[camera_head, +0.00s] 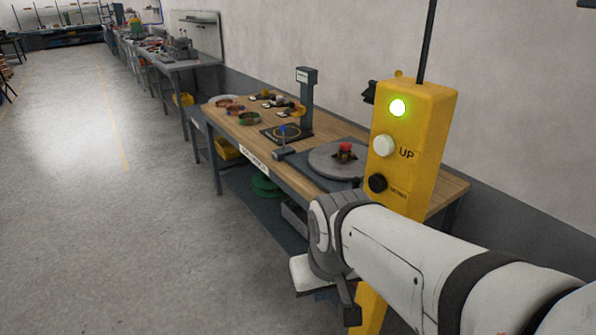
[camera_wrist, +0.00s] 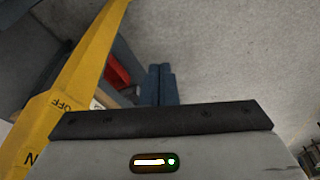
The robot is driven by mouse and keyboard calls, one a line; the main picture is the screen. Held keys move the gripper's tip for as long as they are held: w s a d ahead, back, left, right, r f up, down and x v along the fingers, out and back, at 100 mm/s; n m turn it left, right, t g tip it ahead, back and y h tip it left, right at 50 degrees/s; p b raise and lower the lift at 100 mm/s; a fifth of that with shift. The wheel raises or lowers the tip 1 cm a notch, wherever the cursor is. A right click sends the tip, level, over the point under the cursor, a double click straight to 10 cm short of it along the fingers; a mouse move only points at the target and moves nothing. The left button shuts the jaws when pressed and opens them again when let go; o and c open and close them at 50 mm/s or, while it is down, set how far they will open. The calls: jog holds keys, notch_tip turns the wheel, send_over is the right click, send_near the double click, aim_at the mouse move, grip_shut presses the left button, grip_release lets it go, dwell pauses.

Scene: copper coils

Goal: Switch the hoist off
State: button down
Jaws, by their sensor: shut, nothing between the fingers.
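The yellow hoist control box (camera_head: 422,125) hangs from a dark cable at the right of the head view. Its green lamp (camera_head: 398,107) is lit. Below are a white button (camera_head: 384,145) marked UP and a black button (camera_head: 377,183). My arm hides the box's lower middle; its yellow lower end shows beneath. My gripper (camera_head: 350,314) points down in front of that lower part. In the wrist view, the yellow box (camera_wrist: 85,65) slants along the left, with OFF and a partial N readable. My gripper's fingers (camera_wrist: 160,70) are together and empty, right of the box. The switch itself is not clear.
A wooden workbench (camera_head: 230,113) stands behind the box against the wall. It carries a grey round plate (camera_head: 325,160), a dark post (camera_head: 306,95) and several copper coils. Open grey floor (camera_head: 90,210) lies to the left.

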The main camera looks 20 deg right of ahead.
jog(key=w+d+r+m+g+h+p, duration=0.1)
jog(key=w+d+r+m+g+p, duration=0.1)
jog(key=w+d+r+m+p, duration=0.2)
jog(key=w+d+r+m+g+h+p, duration=0.1)
jog(key=w+d+r+m+p, duration=0.3)
jog(key=w+r+m, duration=0.5)
notch_tip(320, 180, up, 7)
jog(key=shift+w+m+g+h, duration=0.3)
jog(key=shift+w+m+g, duration=0.1)
jog(key=shift+m, duration=0.3)
jog(key=p+x, duration=0.2)
jog(key=x, duration=1.2)
jog(key=shift+p, duration=0.3)
jog(key=shift+d, duration=0.1)
